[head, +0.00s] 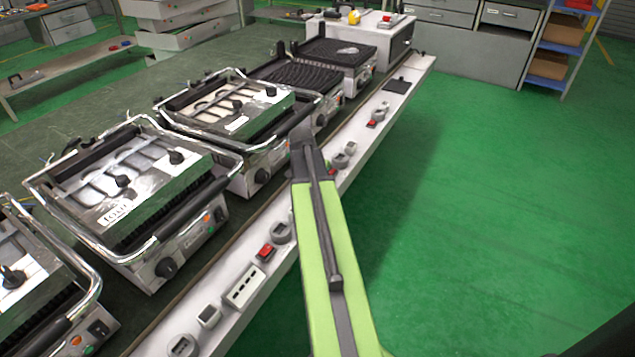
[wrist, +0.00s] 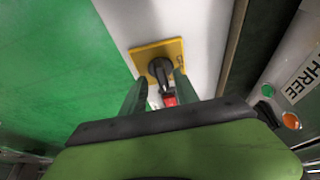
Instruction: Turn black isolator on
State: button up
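The black isolator (wrist: 160,70) is a dark rotary knob on a yellow square plate (wrist: 172,48), fixed to a white panel. It shows in the upper middle of the wrist view. My gripper (wrist: 161,92) is open, with one finger on each side below the knob. The knob shows between and just beyond the fingertips; I cannot tell whether they touch it. In the head view my green arm reaches over the white rail (head: 225,285), and I cannot make out the yellow plate there.
A red switch (wrist: 170,99) shows between my fingers. Several contact grills (head: 130,190) stand left of the rail. More switches and sockets, such as a red switch (head: 265,252), sit along the rail. The green floor (head: 470,220) on the right is clear.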

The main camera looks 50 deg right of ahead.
jog(key=p+v, duration=0.6)
jog(key=v, duration=0.1)
jog(key=shift+r+p, duration=0.2)
jog(key=shift+p, duration=0.2)
jog(key=shift+a, duration=0.15)
